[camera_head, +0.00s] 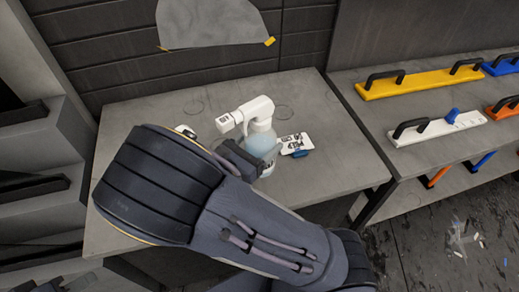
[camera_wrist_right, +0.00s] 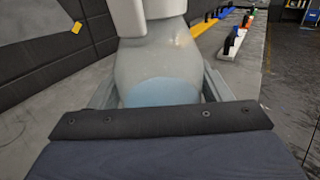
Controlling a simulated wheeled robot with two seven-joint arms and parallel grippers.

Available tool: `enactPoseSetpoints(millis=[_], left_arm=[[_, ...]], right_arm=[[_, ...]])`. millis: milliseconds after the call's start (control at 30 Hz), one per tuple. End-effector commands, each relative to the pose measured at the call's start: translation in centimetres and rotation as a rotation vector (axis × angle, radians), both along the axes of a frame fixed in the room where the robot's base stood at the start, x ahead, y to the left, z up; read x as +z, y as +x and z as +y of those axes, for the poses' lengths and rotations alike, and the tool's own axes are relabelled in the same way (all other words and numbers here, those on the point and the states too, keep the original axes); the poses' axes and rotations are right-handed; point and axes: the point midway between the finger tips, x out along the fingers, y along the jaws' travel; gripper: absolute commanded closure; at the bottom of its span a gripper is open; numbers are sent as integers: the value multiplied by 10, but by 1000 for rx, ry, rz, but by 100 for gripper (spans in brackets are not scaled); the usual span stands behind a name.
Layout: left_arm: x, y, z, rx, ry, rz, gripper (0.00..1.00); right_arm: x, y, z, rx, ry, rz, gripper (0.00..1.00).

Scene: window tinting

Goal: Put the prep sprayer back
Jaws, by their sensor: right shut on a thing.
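The prep sprayer (camera_head: 260,138) is a clear bottle with pale blue liquid and a white spray head. It stands upright over the grey table in the head view; I cannot tell whether its base touches the top. My right gripper (camera_head: 254,158) is shut on the bottle, and its arm hides part of the table in front. In the right wrist view the sprayer (camera_wrist_right: 160,65) fills the middle between the two fingers, with the white head cut off at the top. My left gripper is not in view.
The grey table (camera_head: 335,150) has faint ring marks at the back. A white card with a blue piece (camera_head: 297,145) lies right of the sprayer. A shelf at right holds yellow (camera_head: 420,82) and white (camera_head: 437,128) handled tools. A grey sheet (camera_head: 212,22) hangs on the back wall.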

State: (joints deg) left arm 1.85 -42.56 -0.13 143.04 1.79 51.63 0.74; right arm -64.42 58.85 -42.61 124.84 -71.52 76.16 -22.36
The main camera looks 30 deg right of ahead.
Motion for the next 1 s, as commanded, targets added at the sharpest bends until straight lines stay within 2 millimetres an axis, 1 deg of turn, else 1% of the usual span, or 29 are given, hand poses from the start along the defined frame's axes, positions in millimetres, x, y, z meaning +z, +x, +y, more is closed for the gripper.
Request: enactPoseSetpoints(millis=[33, 267, 400, 500, 767, 900, 933, 967, 1000], left_arm=[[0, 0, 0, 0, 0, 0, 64], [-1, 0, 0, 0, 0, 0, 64], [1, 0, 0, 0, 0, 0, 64], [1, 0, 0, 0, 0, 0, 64], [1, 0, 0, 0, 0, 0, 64], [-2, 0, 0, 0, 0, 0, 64], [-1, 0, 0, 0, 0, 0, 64], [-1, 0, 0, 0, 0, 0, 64], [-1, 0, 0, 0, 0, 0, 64]], right_arm=[[-6, 5, -2, -1, -4, 1, 66], [-21, 16, -8, -1, -3, 0, 66], [-40, 16, -7, 1, -5, 2, 66], [-49, 16, -7, 0, -2, 0, 66], [-50, 16, -7, 0, 0, -3, 66], [-55, 16, -7, 0, 0, -2, 66], [-54, 16, -7, 0, 2, -2, 25], [-54, 16, -7, 0, 2, -2, 21], [-54, 16, -7, 0, 2, -2, 20]])
